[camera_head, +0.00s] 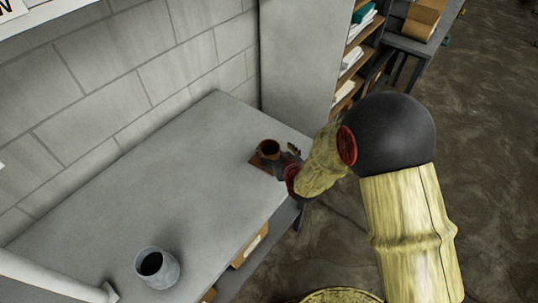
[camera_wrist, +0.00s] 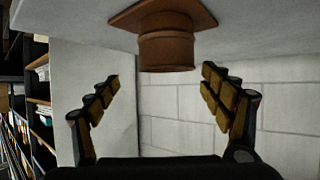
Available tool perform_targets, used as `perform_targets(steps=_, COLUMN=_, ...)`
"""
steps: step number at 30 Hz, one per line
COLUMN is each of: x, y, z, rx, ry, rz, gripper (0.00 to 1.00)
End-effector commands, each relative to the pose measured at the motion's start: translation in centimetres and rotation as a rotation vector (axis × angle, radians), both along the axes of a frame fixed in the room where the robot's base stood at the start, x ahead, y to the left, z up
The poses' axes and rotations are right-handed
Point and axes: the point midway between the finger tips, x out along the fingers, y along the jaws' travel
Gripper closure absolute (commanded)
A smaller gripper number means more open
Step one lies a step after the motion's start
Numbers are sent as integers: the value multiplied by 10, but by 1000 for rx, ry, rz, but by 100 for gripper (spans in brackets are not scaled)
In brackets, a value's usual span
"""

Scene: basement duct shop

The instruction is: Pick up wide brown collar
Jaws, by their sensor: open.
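The wide brown collar (camera_head: 268,147) stands on the grey workbench near its far right end. It is a round open sleeve rising from a flat square flange. In the wrist view the picture is turned over, and the collar (camera_wrist: 167,50) shows at top centre below its flange (camera_wrist: 205,17). My gripper (camera_head: 281,157) is at the right side of the collar in the head view. In the wrist view my gripper (camera_wrist: 160,80) is open, with its fingers spread wider than the collar and nothing held. I cannot tell whether a finger touches the collar.
A grey round collar (camera_head: 168,272) stands at the bench's near end. A block wall (camera_head: 120,90) runs behind the bench (camera_head: 150,205), and a tall grey cabinet side (camera_head: 305,60) stands beyond its far end. Shelves with papers are past it. The bench middle is clear.

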Motion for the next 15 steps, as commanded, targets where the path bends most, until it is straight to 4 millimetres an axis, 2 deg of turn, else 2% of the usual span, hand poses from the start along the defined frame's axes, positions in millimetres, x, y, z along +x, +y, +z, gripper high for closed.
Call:
perform_targets(steps=1, x=-2, y=6, z=-11, rx=8, ry=-10, rz=10, gripper=20)
perform_targets(steps=4, x=-4, y=13, z=-22, rx=21, ry=-37, rz=24, gripper=20)
perform_targets(steps=8, x=-2, y=18, z=-28, rx=29, ry=-54, rz=31, gripper=20)
perform_targets(steps=15, x=18, y=24, z=-37, rx=30, ry=-55, rz=31, gripper=20)
